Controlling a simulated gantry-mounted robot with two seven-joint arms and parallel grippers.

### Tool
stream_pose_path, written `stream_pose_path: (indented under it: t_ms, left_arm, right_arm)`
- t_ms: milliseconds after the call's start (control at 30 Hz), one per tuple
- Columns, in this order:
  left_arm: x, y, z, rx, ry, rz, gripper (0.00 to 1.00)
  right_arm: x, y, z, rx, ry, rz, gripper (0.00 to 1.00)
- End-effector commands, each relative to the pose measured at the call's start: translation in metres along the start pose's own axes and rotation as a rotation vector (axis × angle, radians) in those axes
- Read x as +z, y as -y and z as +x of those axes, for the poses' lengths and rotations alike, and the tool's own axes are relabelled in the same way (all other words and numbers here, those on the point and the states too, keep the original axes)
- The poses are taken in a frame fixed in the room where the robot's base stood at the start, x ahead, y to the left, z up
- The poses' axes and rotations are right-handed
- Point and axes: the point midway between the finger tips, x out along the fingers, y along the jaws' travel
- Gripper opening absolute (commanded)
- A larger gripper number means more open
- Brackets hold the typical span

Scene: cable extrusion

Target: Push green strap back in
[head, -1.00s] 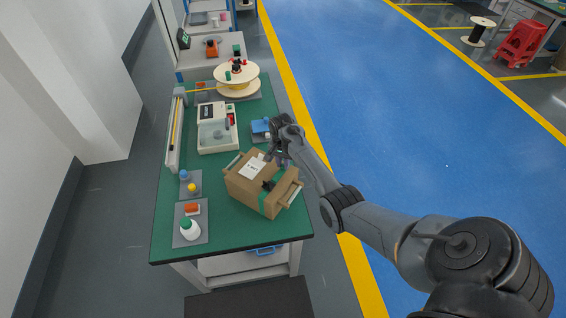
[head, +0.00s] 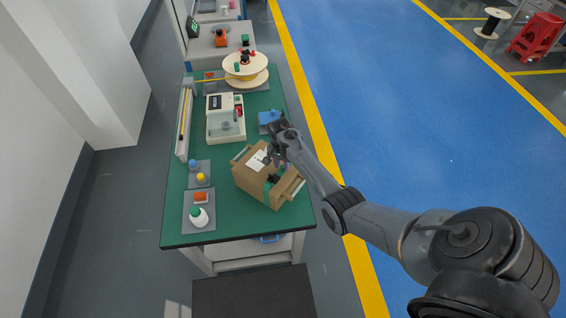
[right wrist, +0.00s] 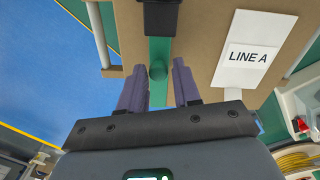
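A brown cardboard box (head: 248,178) sits on the green-topped bench. A green strap (right wrist: 159,50) runs over it through a black buckle (right wrist: 161,16). The strap has a rounded green end or bump near my right gripper (right wrist: 159,70). That gripper is open, with one dark finger on each side of the strap and a gap to both. In the head view my right gripper (head: 271,157) is at the box's upper edge, beside the white label (head: 257,161). The label reads LINE A in the right wrist view (right wrist: 252,55). My left gripper is not in view.
A white bench device (head: 225,120), a blue item (head: 268,118) and a cable reel (head: 246,66) stand behind the box. A white bottle with a green cap (head: 199,217) and small parts lie on mats to the left. The bench front is clear.

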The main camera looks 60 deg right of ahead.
Motion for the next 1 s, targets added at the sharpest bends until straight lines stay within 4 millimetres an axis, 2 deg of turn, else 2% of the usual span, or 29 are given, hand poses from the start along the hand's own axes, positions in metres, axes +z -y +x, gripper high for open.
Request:
stream_pose_path:
  t_ms: [33, 100, 467, 667, 1000]
  left_arm:
    - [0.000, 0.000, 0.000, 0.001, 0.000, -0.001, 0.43]
    - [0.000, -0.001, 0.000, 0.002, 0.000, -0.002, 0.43]
    - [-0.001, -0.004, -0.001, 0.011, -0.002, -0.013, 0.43]
    - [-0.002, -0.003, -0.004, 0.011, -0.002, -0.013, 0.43]
    - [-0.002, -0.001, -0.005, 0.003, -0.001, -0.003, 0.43]
  right_arm:
    - [0.000, 0.000, 0.000, 0.000, 0.000, 0.000, 0.41]
    - [0.000, 0.000, 0.000, 0.001, 0.000, 0.000, 0.48]
    - [-0.001, -0.001, -0.004, 0.001, 0.000, 0.001, 0.48]
    - [-0.001, 0.000, -0.027, -0.001, -0.001, 0.001, 0.48]
    - [0.000, 0.000, -0.084, -0.001, -0.001, -0.001, 0.48]
